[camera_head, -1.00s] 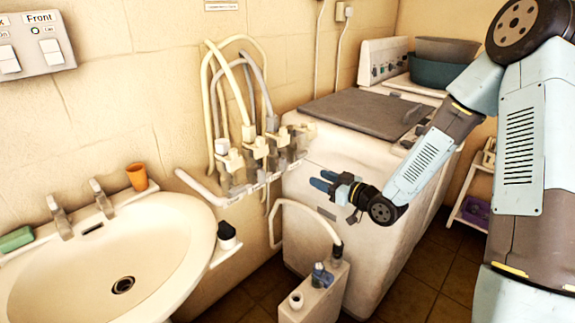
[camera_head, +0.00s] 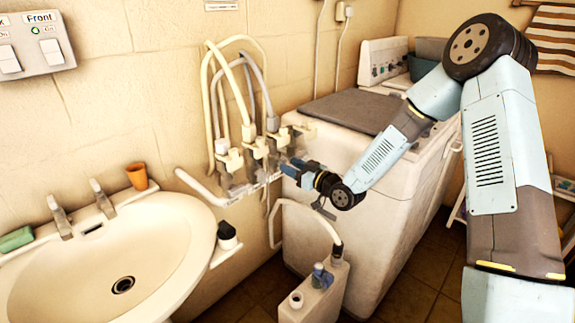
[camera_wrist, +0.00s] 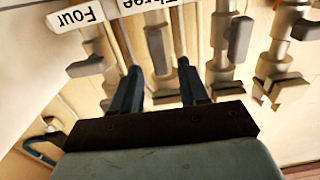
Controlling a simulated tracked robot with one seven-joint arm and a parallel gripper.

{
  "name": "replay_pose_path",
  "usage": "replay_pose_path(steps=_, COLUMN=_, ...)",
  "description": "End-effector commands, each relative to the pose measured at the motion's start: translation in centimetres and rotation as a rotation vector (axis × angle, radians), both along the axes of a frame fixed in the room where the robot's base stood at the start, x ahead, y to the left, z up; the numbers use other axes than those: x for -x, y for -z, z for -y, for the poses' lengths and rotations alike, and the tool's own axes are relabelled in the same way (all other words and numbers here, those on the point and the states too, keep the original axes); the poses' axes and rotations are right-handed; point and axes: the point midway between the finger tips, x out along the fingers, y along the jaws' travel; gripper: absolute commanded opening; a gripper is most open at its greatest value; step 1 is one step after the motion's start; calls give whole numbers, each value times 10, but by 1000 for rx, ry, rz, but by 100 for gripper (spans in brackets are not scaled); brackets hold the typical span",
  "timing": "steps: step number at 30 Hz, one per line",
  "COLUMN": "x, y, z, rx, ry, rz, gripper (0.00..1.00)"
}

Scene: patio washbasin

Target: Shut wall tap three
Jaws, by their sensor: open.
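In the wrist view, the label Three (camera_wrist: 150,4) is cut by the top edge. Wall tap three (camera_wrist: 159,45) is beside it, with its grey lever pointing down the picture. My gripper (camera_wrist: 159,66) is open, with one dark blue finger on each side of the tap's line. The frame does not show whether either finger touches it. In the head view, my gripper (camera_head: 289,169) is at the right end of the wall tap row (camera_head: 257,150), partly hiding its nearest taps.
A label Four (camera_wrist: 75,17) marks the neighbouring tap, left in the wrist view. More taps stand to the right. Hoses (camera_head: 211,105) rise from the taps. A white washing machine (camera_head: 325,235) stands close by my gripper. The basin (camera_head: 65,270) is at left.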

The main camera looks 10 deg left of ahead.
Motion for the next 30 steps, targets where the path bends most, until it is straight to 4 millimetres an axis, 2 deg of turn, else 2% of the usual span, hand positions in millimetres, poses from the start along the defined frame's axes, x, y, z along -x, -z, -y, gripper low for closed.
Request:
replay_pose_path(steps=6, x=-12, y=0, z=-18, rx=0, ry=-1, rz=0, gripper=44)
replay_pose_path(steps=17, x=-14, y=0, z=-21, rx=0, ry=0, rz=0, gripper=44)
replay_pose_path(steps=30, x=-14, y=0, z=-21, rx=0, ry=0, rz=0, gripper=3)
